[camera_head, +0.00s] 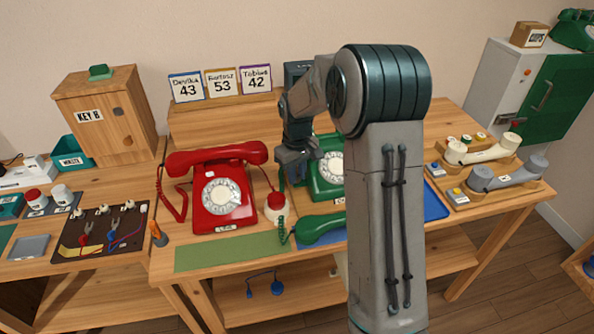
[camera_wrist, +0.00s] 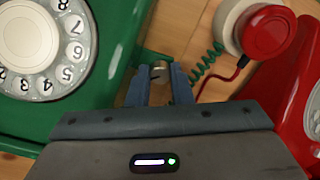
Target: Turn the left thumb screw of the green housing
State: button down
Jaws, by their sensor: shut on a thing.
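The green housing (camera_head: 328,184) is a green dial phone in the middle of the table, partly hidden behind my arm. In the wrist view the green housing (camera_wrist: 105,85) fills the left side, with its white dial (camera_wrist: 30,40). The left thumb screw (camera_wrist: 159,70) is a small metal knob at the housing's edge. My gripper (camera_wrist: 160,80) is shut on this screw, with a fingertip on each side of it. In the head view my gripper (camera_head: 291,172) is at the left side of the green housing, and the screw is too small to make out.
A red phone (camera_head: 223,195) stands close on the left. The green handset (camera_head: 320,228) lies in front. Cards (camera_head: 221,83) stand behind.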

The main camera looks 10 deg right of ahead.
aim_at(297, 177)
jog(key=n+p, duration=0.2)
jog(key=n, duration=0.3)
jog(key=shift+r+n, duration=0.1)
jog(key=shift+n, duration=0.2)
jog(key=shift+n+p, duration=0.75)
jog(key=shift+n, duration=1.35)
jog(key=c, duration=1.3)
grip_release()
notch_tip(297, 177, up, 14)
jog(key=shift+f, duration=0.2)
